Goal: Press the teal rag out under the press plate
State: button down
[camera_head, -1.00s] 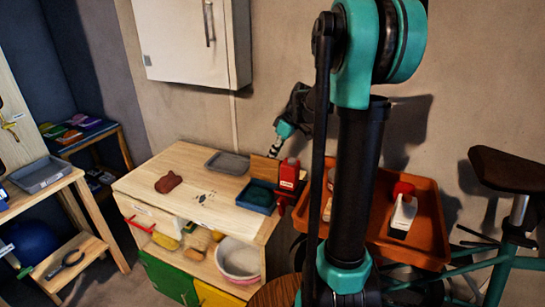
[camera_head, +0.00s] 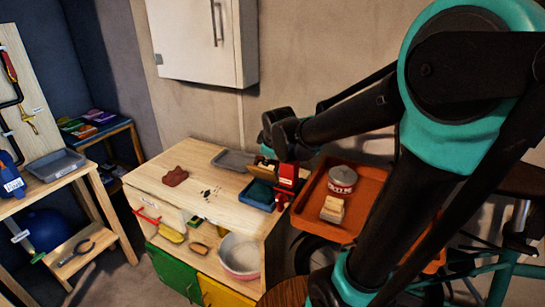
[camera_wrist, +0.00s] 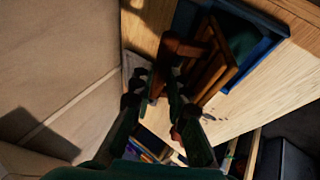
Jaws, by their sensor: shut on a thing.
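The teal rag (camera_head: 261,191) lies in the blue tray (camera_head: 255,204) at the right end of the wooden cabinet top. In the wrist view the rag (camera_wrist: 232,25) is dark, in the tray (camera_wrist: 268,24) at the top. The wooden press plate (camera_head: 264,164) stands tilted up at the tray's back edge; it also shows in the wrist view (camera_wrist: 218,62). My gripper (camera_wrist: 160,82) is shut on the plate's reddish-brown handle part, at its edge. In the head view my gripper is at the tray's back, partly hidden by my wrist.
A red item (camera_head: 288,178) with a pale label stands right beside the blue tray. An orange tray (camera_head: 375,184) holds a grey-lidded tin (camera_head: 342,178) and a pale block (camera_head: 333,209). A brown-red cloth (camera_head: 175,176) and grey tray (camera_head: 233,159) lie on the cabinet top.

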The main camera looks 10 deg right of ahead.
jog(key=shift+s+a+f, duration=0.2)
jog(key=shift+s+a, duration=0.15)
jog(key=shift+s, duration=0.25)
jog(key=shift+s+a+f, duration=0.2)
jog(key=shift+s+a, duration=0.15)
jog(key=shift+s, duration=0.25)
jog(key=shift+s+a+f, duration=0.45)
jog(key=shift+s+f, duration=0.2)
jog(key=shift+s, duration=0.05)
jog(key=shift+s+a+f, duration=0.45)
jog(key=shift+s+f, duration=0.2)
jog(key=shift+s, duration=0.05)
jog(key=c, duration=2.3)
grip_release()
jog(key=shift+o, duration=0.6)
jog(key=shift+f, duration=0.1)
jog(key=o, duration=1.2)
jog(key=shift+c, duration=0.2)
jog(key=shift+a, duration=0.1)
jog(key=c, duration=0.3)
jog(key=shift+c, duration=0.2)
